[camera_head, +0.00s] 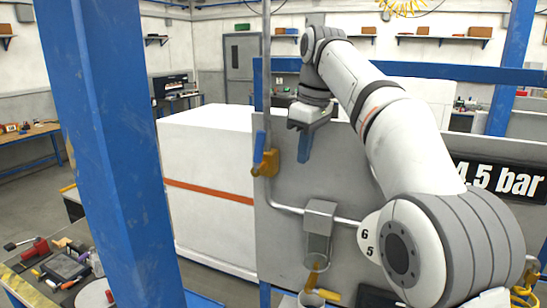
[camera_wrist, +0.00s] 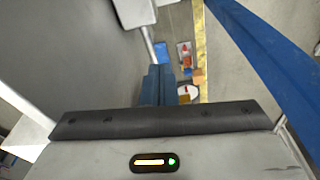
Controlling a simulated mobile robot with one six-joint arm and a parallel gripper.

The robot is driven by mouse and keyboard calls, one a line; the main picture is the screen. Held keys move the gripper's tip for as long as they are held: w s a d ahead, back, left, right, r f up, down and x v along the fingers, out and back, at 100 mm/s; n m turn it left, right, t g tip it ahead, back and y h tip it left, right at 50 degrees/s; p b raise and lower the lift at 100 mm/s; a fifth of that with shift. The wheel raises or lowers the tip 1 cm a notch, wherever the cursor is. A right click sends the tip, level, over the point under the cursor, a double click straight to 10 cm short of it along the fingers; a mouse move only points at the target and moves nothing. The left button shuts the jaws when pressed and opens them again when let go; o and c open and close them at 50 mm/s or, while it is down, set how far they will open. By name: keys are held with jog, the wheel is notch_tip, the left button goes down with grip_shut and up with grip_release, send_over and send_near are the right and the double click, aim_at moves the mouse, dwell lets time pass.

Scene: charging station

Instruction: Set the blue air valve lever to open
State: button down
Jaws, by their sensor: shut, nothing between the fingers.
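The blue air valve lever (camera_head: 259,148) sits on a yellow valve body (camera_head: 272,168) at the left edge of the grey panel. The lever stands roughly upright, slightly tilted, along the pipe. My gripper (camera_head: 305,147) is to the right of the lever, in front of the panel and apart from the lever in the picture. It points down. Its blue fingers are together and empty, as the wrist view (camera_wrist: 157,75) also shows. I cannot make out the lever in the wrist view.
The grey panel (camera_head: 340,180) carries a pipe (camera_head: 285,208), a grey bracket (camera_head: 320,215) and a "4.5 bar" display (camera_head: 500,178). A blue post (camera_head: 110,150) stands at left front. A white cabinet (camera_head: 205,150) with an orange stripe is behind. A tool table (camera_head: 60,265) is at lower left.

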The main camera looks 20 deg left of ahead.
jog(key=s+d+f+m+t+b, duration=0.1)
jog(key=s+d+f+m, duration=0.25)
jog(key=d, duration=0.35)
jog(key=s+d+f+m+b, duration=0.1)
jog(key=s+d+f+m, duration=0.1)
jog(key=d+f, duration=0.3)
jog(key=s+d+f+m+t+b, duration=0.1)
jog(key=s+d+f+m+b, duration=0.15)
jog(key=d, duration=0.55)
jog(key=s+d+f+m+h+b, duration=0.1)
jog(key=s+d+f+m, duration=0.3)
jog(key=s+d+f, duration=0.5)
jog(key=s+d+f+m+h+b, duration=0.15)
jog(key=s+f+m, duration=0.25)
jog(key=s+f, duration=0.55)
jog(key=m+t+y+b, duration=0.25)
jog(key=y+b, duration=0.25)
jog(key=y, duration=1.5)
send_near(263, 147)
jog(key=shift+m+g, duration=0.25)
jog(key=p+x, duration=0.5)
jog(key=x, duration=0.2)
jog(key=shift+w+d, duration=0.1)
jog(key=shift+w, duration=0.1)
